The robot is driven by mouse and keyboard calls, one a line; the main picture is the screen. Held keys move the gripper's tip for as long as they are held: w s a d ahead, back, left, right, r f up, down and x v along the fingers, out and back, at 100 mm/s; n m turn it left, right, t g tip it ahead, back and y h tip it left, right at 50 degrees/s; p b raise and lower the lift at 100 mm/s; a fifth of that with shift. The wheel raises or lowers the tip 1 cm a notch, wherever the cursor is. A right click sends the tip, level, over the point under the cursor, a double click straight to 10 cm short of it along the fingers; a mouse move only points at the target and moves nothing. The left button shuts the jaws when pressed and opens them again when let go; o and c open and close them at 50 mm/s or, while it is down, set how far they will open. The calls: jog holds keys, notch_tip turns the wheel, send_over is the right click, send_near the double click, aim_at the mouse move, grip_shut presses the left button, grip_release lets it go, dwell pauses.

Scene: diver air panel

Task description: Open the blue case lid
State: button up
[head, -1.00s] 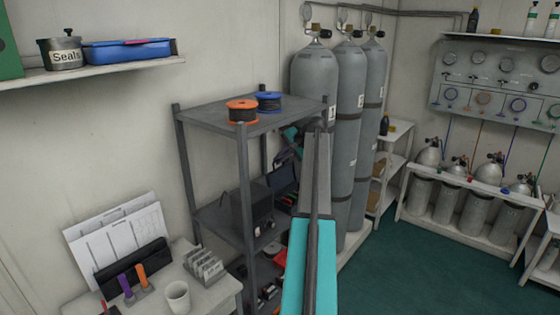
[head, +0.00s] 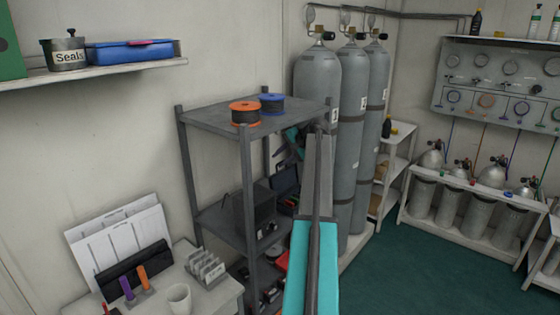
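A blue case (head: 128,54) with a pinkish-red strip on its top edge lies on the wall shelf at the upper left. Its lid looks shut. A second, darker blue case (head: 286,182) stands on the rack's middle shelf, partly hidden behind my arm; its lid seems raised. My gripper (head: 282,152) shows only as a small dark and teal shape behind my arm link, near the rack's top right. It is far to the right of the wall-shelf case and touches neither case as far as I can see. Its fingers are too small and covered to read.
A "Seals" pot (head: 65,54) stands left of the wall-shelf case. The grey rack (head: 205,118) holds orange (head: 244,113) and blue (head: 271,102) spools on top. Tall gas cylinders (head: 318,85) stand behind my arm. Green floor (head: 420,265) is clear at right.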

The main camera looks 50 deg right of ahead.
jog(key=b+v, duration=0.2)
jog(key=v, duration=0.5)
jog(key=shift+s, duration=0.15)
dwell(0.7)
